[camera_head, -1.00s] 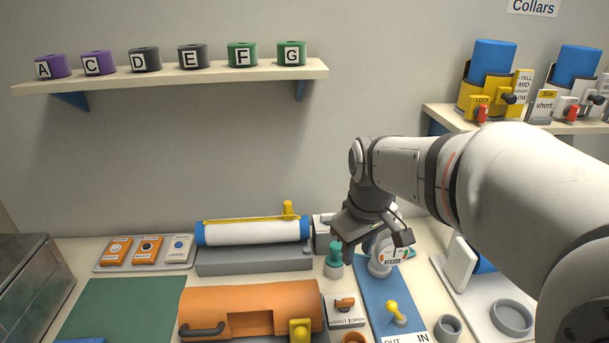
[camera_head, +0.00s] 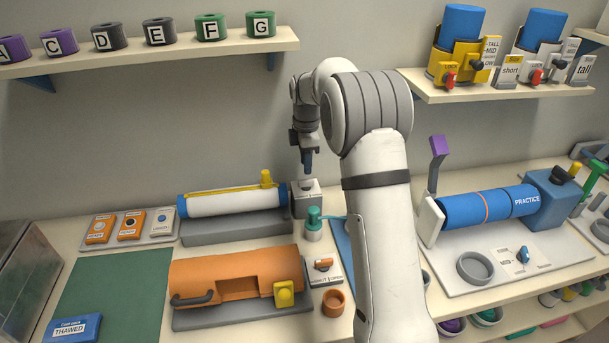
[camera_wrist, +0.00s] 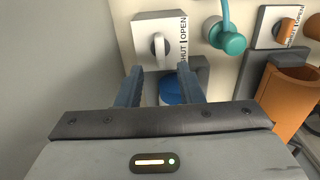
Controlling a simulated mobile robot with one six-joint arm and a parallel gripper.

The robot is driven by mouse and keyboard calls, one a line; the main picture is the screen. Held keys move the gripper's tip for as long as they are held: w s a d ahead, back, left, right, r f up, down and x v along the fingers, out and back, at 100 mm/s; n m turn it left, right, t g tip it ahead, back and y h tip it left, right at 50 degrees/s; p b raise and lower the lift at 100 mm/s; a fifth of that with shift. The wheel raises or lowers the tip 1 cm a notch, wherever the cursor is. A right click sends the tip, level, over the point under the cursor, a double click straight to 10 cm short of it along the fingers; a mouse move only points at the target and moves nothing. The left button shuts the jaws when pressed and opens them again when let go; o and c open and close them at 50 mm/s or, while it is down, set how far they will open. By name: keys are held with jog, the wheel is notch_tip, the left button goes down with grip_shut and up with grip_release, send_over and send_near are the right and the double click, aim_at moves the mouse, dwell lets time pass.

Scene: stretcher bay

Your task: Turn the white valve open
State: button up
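The white valve (camera_head: 307,198) is a pale box beside the right end of the white roll, in the head view. In the wrist view its face shows a pale lever handle (camera_wrist: 160,48) and a SHUT | OPEN label (camera_wrist: 183,40). The lever lies upright in that picture, along the label's direction. My gripper (camera_head: 307,162) points down just above the valve box. In the wrist view my gripper (camera_wrist: 160,86) has two blue fingers spread apart with nothing between their tips. The lever appears beyond the gap; I cannot tell whether they touch.
A teal-topped fitting (camera_head: 313,224) stands close to the valve's front right. A white roll with blue ends (camera_head: 222,204) lies to the left. An orange-handled valve (camera_head: 323,265) sits nearer the front beside an orange case (camera_head: 235,272). The shelf (camera_head: 150,55) hangs above left.

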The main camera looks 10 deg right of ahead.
aim_at(306, 180)
notch_tip(306, 180, down, 6)
jog(key=shift+r+p, duration=0.15)
jog(key=shift+p, duration=0.3)
jog(key=shift+c, duration=0.4)
grip_shut()
